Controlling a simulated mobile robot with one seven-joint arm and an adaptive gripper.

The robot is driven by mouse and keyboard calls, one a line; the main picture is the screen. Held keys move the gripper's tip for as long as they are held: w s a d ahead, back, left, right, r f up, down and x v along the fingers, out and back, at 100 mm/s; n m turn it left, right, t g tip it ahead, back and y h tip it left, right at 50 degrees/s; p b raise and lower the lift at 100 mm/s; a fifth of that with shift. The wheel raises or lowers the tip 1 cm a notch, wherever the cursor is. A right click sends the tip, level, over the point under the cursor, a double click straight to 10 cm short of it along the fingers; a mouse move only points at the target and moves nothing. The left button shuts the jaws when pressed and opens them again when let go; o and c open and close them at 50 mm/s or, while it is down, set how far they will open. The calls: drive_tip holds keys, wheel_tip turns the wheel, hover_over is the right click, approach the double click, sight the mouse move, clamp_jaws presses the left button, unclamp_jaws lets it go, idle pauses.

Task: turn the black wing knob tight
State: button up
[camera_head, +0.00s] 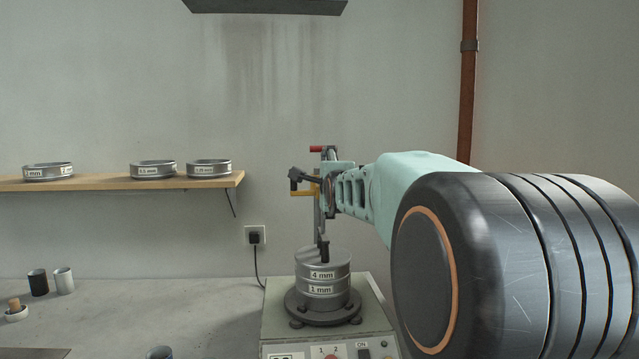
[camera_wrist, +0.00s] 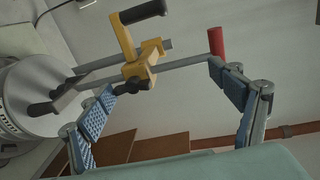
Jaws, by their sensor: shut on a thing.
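The clamp above the sieve stack has a yellow body (camera_head: 302,192), which in the wrist view (camera_wrist: 140,70) has a black handle at one end. The small black wing knob (camera_wrist: 137,83) shows under the yellow body, between my fingers. In the head view my gripper (camera_head: 322,187) reaches the clamp from the right, and the knob cannot be picked out there.
A red-ended bar (camera_wrist: 217,42) lies close to my right-hand finger. The sieve stack (camera_head: 322,281) stands below on the shaker base (camera_head: 275,316). A wooden shelf (camera_head: 110,184) with several sieves is at the left. The bench's left part is mostly clear, with small cups.

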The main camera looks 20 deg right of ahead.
drive_tip(key=r, duration=0.1)
drive_tip(key=s+r, duration=0.1)
drive_tip(key=shift+a+r+p, duration=0.1)
drive_tip(key=shift+r+p, duration=0.2)
drive_tip(key=c, duration=0.4)
drive_tip(key=s, duration=0.2)
drive_tip(key=s+a+p, duration=0.1)
drive_tip(key=shift+s+r+t, duration=0.1)
drive_tip(key=shift+r+t, duration=0.2)
drive_tip(key=shift+f+p+v, duration=0.3)
drive_tip(key=shift+p+v, duration=0.65)
drive_tip(key=shift+v, duration=0.6)
drive_tip(key=shift+f+p+v, duration=0.25)
drive_tip(key=shift+p+v, duration=0.75)
drive_tip(key=shift+v, duration=0.55)
drive_tip(key=shift+f+p+v, duration=0.3)
drive_tip(key=shift+p+v, duration=0.65)
drive_tip(key=shift+v, duration=0.55)
drive_tip(key=shift+f, duration=0.1)
